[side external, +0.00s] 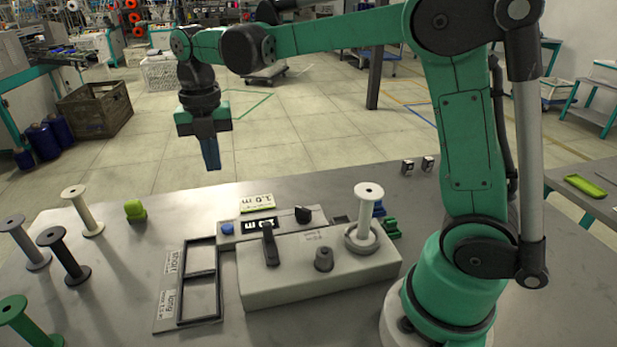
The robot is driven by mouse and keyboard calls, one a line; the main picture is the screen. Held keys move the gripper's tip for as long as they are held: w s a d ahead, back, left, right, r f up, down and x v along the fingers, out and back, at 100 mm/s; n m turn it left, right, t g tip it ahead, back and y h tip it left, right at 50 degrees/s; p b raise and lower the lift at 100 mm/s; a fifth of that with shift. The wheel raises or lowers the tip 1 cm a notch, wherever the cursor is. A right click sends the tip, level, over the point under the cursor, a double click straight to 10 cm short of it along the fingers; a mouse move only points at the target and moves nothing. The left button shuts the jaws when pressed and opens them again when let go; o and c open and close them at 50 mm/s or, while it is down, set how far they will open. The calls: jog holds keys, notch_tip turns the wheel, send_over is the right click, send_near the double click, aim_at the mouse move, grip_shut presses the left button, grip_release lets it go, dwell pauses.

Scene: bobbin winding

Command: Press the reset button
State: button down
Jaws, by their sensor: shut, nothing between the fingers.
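The winder (318,274) is a light grey box on the table. A narrow panel along its back edge carries a small blue button (227,228) at the left end, a dark display (259,225) and a black knob (303,214). I cannot read any label that marks the reset button; the blue button is the one that looks like a push button. My gripper (211,163) points down with its blue-grey fingers together and empty. It hangs in the air above the table's far edge, up and slightly left of the blue button in the picture, not touching anything.
Several spools stand at the table's left, with a green lump (135,210). A black-framed tray (185,312) lies left of the winder.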

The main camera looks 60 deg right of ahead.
aim_at(227, 227)
notch_tip(227, 227, down, 12)
jog(key=shift+f, duration=0.1)
dwell(0.5)
jog(key=shift+f, duration=0.95)
notch_tip(227, 227, up, 14)
jog(key=shift+r, duration=0.2)
dwell(0.4)
